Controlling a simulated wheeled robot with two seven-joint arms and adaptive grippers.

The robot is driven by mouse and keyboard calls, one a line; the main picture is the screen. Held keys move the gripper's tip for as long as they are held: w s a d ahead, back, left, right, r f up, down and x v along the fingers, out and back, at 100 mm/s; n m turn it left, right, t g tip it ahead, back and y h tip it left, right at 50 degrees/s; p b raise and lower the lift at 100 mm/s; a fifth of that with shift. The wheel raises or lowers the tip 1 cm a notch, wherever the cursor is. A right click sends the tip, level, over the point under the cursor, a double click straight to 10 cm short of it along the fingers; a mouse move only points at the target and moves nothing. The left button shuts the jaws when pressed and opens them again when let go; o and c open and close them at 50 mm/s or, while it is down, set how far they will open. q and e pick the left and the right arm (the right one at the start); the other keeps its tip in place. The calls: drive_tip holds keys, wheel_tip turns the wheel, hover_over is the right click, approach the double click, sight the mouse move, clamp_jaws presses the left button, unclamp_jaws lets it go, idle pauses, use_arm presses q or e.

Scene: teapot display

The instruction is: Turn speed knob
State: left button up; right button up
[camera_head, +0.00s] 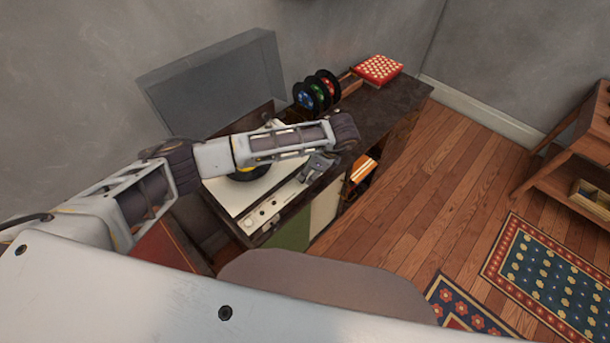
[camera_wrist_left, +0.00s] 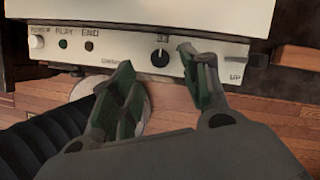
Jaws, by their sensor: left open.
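The record player (camera_head: 237,205) is a white box with a clear grey lid (camera_head: 215,85) raised behind it. In the left wrist view its white front panel (camera_wrist_left: 110,62) has small labelled controls. The black round speed knob (camera_wrist_left: 160,56) is on the panel, with a light pointer mark and a label above it. My left gripper (camera_wrist_left: 155,62) is open, one finger on each side of the knob in that view; I cannot tell if either touches it. In the head view the left gripper (camera_head: 318,166) is over the panel's right end. The right gripper is not in view.
A dark cabinet (camera_head: 385,110) bears the player. A rack of round discs (camera_head: 316,92) and a red patterned box (camera_head: 377,69) stand farther back on it. At the right are a wooden shelf (camera_head: 565,165) and rugs (camera_head: 545,270) on the wood floor.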

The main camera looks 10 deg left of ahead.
use_arm(q)
drive_tip(key=shift+x, duration=2.35)
drive_tip(key=shift+c, duration=0.5)
clamp_jaws()
